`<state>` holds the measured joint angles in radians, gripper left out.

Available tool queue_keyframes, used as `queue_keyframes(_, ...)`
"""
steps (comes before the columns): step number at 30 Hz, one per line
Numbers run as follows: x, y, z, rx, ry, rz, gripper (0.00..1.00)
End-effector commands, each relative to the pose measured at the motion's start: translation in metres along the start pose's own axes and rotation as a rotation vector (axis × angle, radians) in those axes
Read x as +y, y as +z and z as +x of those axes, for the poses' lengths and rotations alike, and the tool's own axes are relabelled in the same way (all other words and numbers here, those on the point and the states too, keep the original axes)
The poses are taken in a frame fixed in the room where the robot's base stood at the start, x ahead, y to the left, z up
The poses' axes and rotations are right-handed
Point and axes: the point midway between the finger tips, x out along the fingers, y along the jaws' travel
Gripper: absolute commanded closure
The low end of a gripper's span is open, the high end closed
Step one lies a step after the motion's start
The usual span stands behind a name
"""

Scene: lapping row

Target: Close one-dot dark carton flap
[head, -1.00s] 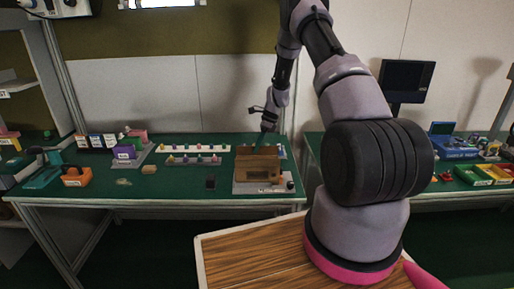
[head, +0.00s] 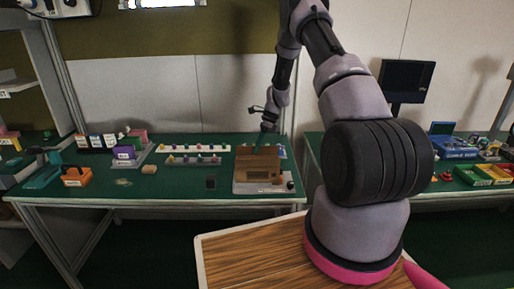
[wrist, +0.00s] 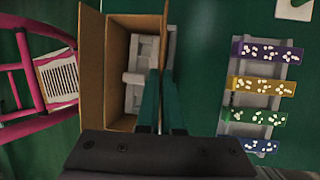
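The brown carton (head: 261,176) stands on a light board on the green bench in the head view. In the wrist view its left flap (wrist: 91,70) stands out from an open top, and pale grey shapes (wrist: 140,75) show inside. No dot marking can be made out. In the head view my gripper (head: 260,143) reaches down to the carton's top.
A grey rack (wrist: 260,95) with several coloured, dotted blocks lies right of the carton in the wrist view. A pink frame with a barcode label (wrist: 58,78) lies to the left. The bench front there is clear.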

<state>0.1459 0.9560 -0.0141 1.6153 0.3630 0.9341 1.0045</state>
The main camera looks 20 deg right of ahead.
Motion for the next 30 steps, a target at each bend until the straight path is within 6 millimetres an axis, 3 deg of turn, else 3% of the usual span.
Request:
queue_keyframes(14, 0.002, 0.0, -0.001, 0.0, -0.027, -0.011, 1.0)
queue_keyframes(30, 0.014, -0.003, 0.0, -0.001, -0.305, -0.12, 1.0)
